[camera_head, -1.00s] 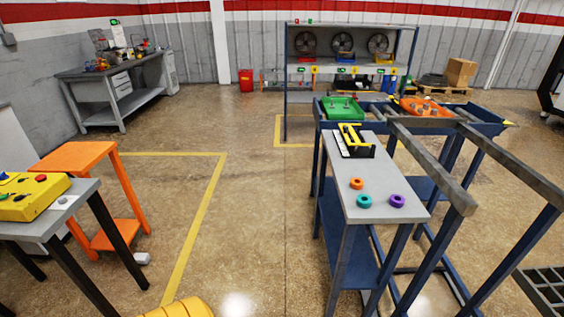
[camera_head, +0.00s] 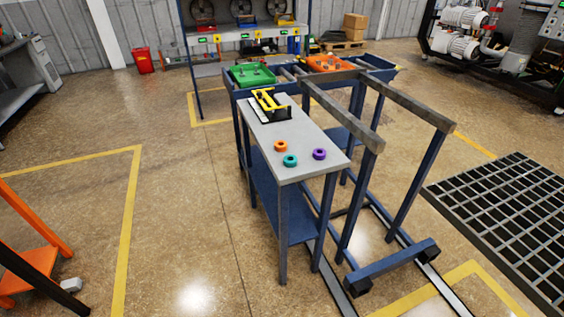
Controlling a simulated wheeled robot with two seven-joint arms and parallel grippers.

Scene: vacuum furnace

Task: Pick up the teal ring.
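The teal ring (camera_head: 290,160) lies flat near the front end of a narrow grey-topped table (camera_head: 262,139). An orange ring (camera_head: 280,146) lies just behind it, and a purple ring (camera_head: 319,154) lies to its right. The rings are apart from one another. Neither of my grippers shows in the head view.
A yellow-and-black fixture (camera_head: 270,104) stands at the table's far end. Behind are a green tray (camera_head: 253,75) and an orange tray (camera_head: 330,63). A blue-legged frame with grey rails (camera_head: 405,104) stands close on the right. The floor to the left and in front is mostly clear.

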